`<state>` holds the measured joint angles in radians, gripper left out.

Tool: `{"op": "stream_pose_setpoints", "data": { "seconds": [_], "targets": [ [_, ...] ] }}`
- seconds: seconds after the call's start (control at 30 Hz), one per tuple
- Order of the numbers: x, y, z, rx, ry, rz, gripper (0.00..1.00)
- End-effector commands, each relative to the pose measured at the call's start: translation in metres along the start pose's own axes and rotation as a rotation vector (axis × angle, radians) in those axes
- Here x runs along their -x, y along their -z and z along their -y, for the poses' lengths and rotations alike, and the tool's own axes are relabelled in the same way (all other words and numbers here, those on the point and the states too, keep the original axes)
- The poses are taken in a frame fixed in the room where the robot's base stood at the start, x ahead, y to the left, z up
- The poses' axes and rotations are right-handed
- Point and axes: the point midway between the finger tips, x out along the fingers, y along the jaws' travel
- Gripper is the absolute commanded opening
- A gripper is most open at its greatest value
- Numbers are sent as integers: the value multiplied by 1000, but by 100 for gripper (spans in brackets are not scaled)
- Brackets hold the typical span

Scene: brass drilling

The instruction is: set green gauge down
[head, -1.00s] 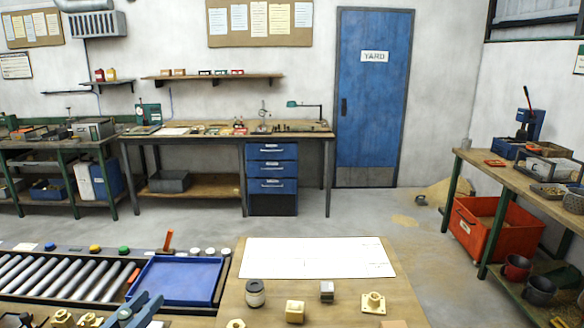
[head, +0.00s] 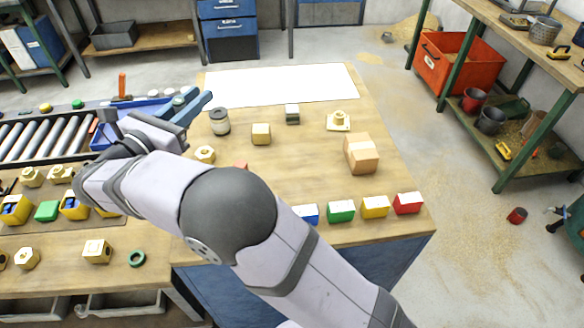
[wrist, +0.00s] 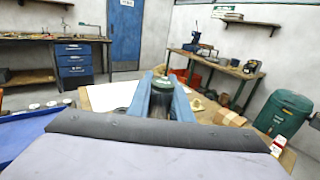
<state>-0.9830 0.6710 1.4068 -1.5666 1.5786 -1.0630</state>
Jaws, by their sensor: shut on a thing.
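My gripper (wrist: 162,88) shows two blue fingers in the wrist view, closed around a dark green thing (wrist: 161,103), which I take as the green gauge. Its top shows between the fingertips; the rest is partly hidden. In the head view my gripper (head: 195,103) is over the left edge of the wooden bench (head: 290,185), near the blue tray and just left of a jar. The held thing cannot be made out there. A white sheet (head: 280,88) lies at the far end of the bench.
A cardboard box (head: 361,154) is further right. The roller conveyor (head: 40,135) is left. The sheet is bare.

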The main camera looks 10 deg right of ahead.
Motion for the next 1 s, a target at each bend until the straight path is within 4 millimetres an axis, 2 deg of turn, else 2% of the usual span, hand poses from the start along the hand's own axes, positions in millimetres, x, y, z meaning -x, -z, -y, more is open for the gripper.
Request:
{"op": "stream_pose_setpoints", "data": {
  "seconds": [0.03,0.2,0.4,0.5,0.7,1.0],
  "targets": [
    [-24,12,15,-1,51,1,0],
    [-90,30,65,0,194,1,0],
    [-153,53,133,1,349,0,0],
    [-174,63,163,1,406,0,0],
    [-196,79,203,2,460,0,0],
    [-194,100,201,2,396,0,0]
  ]
}}
